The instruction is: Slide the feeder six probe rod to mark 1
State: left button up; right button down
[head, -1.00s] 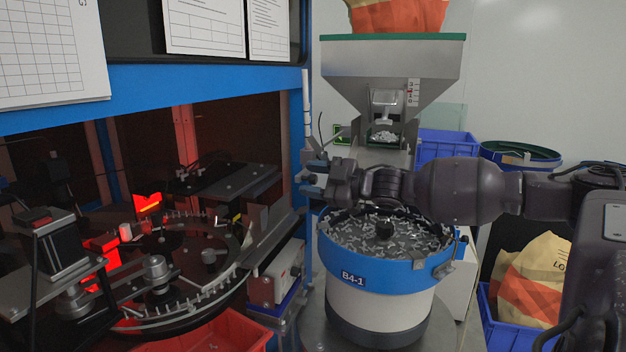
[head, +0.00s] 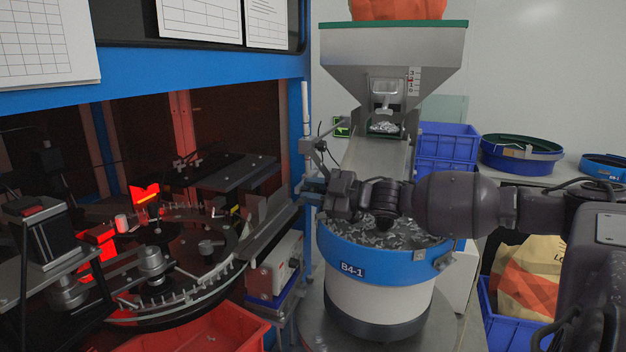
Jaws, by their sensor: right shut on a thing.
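A bowl feeder (head: 375,300) with a blue rim, labelled B4-1, stands in the middle and holds many small metal parts. A slim upright post (head: 305,110) with a dark clamp (head: 309,146) stands at its back left, by the blue machine frame. My right gripper (head: 318,190) reaches in from the right over the bowl's back left rim. It is shut at the fittings beside the post. The probe rod in its jaws is hidden by the hand. A hopper (head: 340,48) above the bowl carries a small numbered scale (head: 413,82) with a red mark. My left gripper is out of view.
A glass-disc sorting machine (head: 150,250) with red lights fills the left. A red bin (head: 205,330) stands below it. Blue crates (head: 447,140), a spare blue bowl (head: 520,155) and a sack (head: 530,278) in a crate stand at right.

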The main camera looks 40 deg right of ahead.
jog(key=shift+r, duration=0.4)
jog(key=c, duration=0.9)
grip_release()
jog(key=shift+c, duration=0.2)
jog(key=shift+a, duration=0.1)
notch_tip(320, 180, up, 20)
